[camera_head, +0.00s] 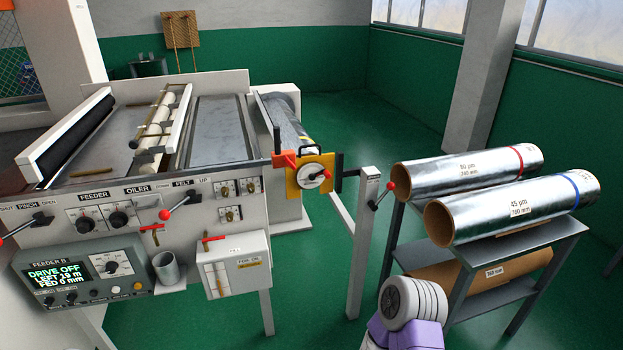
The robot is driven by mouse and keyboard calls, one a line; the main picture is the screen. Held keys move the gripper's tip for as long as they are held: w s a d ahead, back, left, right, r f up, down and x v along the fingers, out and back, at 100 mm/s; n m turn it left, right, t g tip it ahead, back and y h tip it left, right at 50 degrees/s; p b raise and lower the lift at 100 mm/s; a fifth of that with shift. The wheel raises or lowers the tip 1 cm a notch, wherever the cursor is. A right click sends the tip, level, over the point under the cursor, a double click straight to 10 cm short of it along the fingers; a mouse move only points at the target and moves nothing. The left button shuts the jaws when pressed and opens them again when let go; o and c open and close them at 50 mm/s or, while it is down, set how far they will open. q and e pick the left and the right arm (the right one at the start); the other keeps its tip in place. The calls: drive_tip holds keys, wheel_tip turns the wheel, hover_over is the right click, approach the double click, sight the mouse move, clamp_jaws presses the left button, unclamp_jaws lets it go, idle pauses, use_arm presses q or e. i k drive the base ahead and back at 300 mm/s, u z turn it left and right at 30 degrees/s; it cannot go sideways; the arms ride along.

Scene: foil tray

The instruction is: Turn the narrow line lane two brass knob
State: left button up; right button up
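One is the upper left knob (224,189), one the upper right knob (249,186), and one the lower knob (230,214). Their lane markings are too small to read, so I cannot tell which is lane two. A link of my arm, white and purple, shows at the bottom right, apart from the panel. Neither of my grippers shows.
A red-handled lever (181,203) and a white PAN OIL box (238,264) are near the knobs. A metal cup (167,270) hangs below the panel. The FEEDER B display (58,273) reads DRIVE OFF. Foil rolls (468,170) lie on a rack (520,238) at right.

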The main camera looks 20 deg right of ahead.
sight(250, 187)
drive_tip(key=z, duration=0.35)
drive_tip(key=i, duration=1.2)
drive_tip(key=u, duration=0.35)
